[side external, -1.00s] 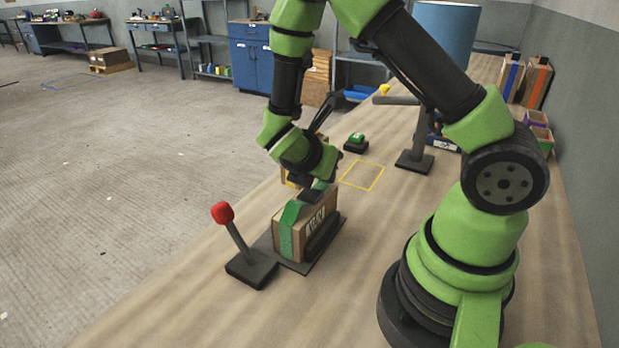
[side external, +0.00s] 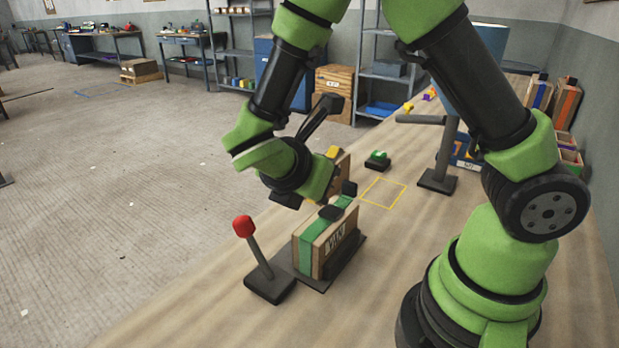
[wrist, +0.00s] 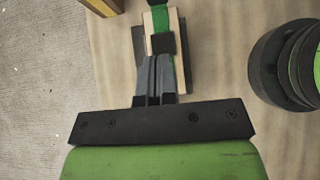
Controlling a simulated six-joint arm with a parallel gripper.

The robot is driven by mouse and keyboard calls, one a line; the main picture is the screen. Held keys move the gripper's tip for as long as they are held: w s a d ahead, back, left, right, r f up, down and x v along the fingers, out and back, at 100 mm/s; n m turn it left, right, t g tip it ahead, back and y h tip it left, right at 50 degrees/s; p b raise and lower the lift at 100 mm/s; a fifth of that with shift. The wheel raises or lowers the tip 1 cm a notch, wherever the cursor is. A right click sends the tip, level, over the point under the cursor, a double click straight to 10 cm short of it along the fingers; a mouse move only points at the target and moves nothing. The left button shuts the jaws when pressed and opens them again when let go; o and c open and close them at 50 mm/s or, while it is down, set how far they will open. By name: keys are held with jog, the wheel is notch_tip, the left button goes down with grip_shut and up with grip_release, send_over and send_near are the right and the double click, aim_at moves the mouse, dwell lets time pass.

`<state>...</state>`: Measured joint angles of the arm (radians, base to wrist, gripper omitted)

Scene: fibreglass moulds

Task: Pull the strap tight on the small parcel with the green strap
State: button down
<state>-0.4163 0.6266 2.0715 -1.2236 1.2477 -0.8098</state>
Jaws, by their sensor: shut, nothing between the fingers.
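The small parcel (side external: 337,237) is a pale wooden-brown box with a dark-lettered label. It stands upright in a dark holder on the bench. A green strap (side external: 304,256) runs down its end and over its top. A dark buckle (side external: 331,212) sits on top, and a dark-tipped strap end (side external: 349,189) sticks up beyond it. In the wrist view the strap (wrist: 161,19) and buckle (wrist: 162,43) lie just ahead of my gripper (wrist: 158,60). Its fingers are shut and empty, overlapping the parcel's top in that view; contact cannot be told. The side view hides the fingertips.
A red-knobbed lever (side external: 256,262) stands close in front of the parcel. Another brown parcel (side external: 338,172) is behind it, partly hidden by my wrist. A green button (side external: 377,160), a yellow-outlined square (side external: 383,193) and a dark T-shaped stand (side external: 440,160) are farther back.

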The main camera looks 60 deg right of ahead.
jog(key=c, duration=1.8)
grip_release()
jog(key=shift+v, duration=1.15)
jog(key=o, duration=0.4)
jog(key=shift+r, duration=0.1)
jog(key=shift+o, duration=1.2)
jog(key=d+m+g+y, duration=0.2)
jog(key=d+m+y, duration=0.3)
jog(key=m, duration=0.4)
jog(key=shift+s+d+m+g+y, duration=0.3)
jog(key=shift+d+g+y, duration=0.1)
jog(key=shift+d, duration=0.4)
jog(key=r+m+t+y, duration=0.1)
jog(key=m+t+y, duration=0.25)
jog(key=m, duration=0.45)
send_over(348, 181)
jog(key=shift+r+g, duration=0.2)
jog(key=shift+g, duration=0.15)
notch_tip(348, 181, down, 10)
jog(key=shift+a+r, duration=0.1)
grip_shut()
